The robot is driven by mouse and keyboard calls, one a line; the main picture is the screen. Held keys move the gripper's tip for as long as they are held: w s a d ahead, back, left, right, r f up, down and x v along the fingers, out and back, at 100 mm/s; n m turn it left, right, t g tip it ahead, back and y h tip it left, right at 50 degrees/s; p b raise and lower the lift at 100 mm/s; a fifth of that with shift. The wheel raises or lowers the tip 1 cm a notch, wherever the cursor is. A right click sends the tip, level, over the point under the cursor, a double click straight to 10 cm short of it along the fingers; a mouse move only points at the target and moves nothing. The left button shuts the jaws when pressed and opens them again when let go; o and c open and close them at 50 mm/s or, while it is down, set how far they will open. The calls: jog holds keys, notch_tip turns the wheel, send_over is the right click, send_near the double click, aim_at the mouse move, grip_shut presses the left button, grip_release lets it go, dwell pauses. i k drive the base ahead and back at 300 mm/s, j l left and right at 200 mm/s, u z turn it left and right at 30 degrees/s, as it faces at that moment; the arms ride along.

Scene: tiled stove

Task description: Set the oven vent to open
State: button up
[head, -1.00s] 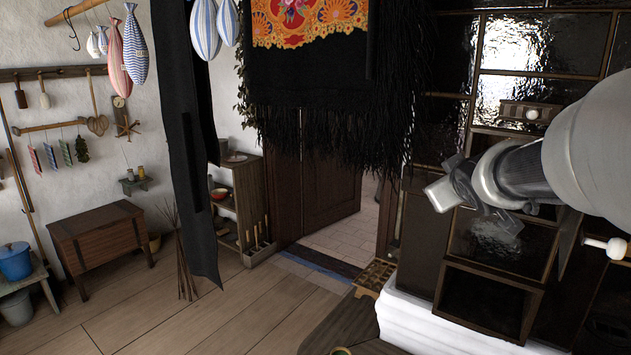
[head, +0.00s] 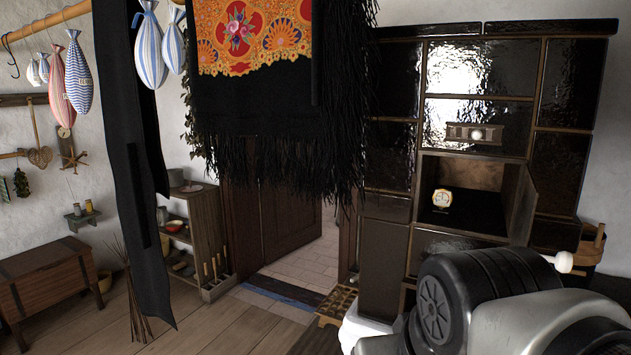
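The oven vent (head: 460,133) is a small horizontal metal plate with a pale round knob (head: 477,135) near its middle. It is set in the dark tiled stove (head: 390,150), above an open niche. Dark slots seem to show beside the knob, but the vent's exact setting is too small to tell. My gripper is not in view. Only thick links of my arm show at the lower right, below and in front of the stove, apart from the vent.
The niche (head: 455,215) holds a small gold-and-white object (head: 442,198); a dark panel (head: 523,205) stands at its right. A white knob (head: 563,262) shows beside my arm. A fringed black cloth (head: 270,120) hangs left of the stove. A wooden bucket (head: 590,245) stands at right.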

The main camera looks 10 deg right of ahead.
aim_at(476, 135)
jog(key=i+j+z, duration=0.1)
jog(key=z, duration=0.3)
jog(key=j+z, duration=0.4)
jog(key=i+j+z, duration=0.1)
jog(key=z, duration=0.25)
jog(key=j, duration=0.05)
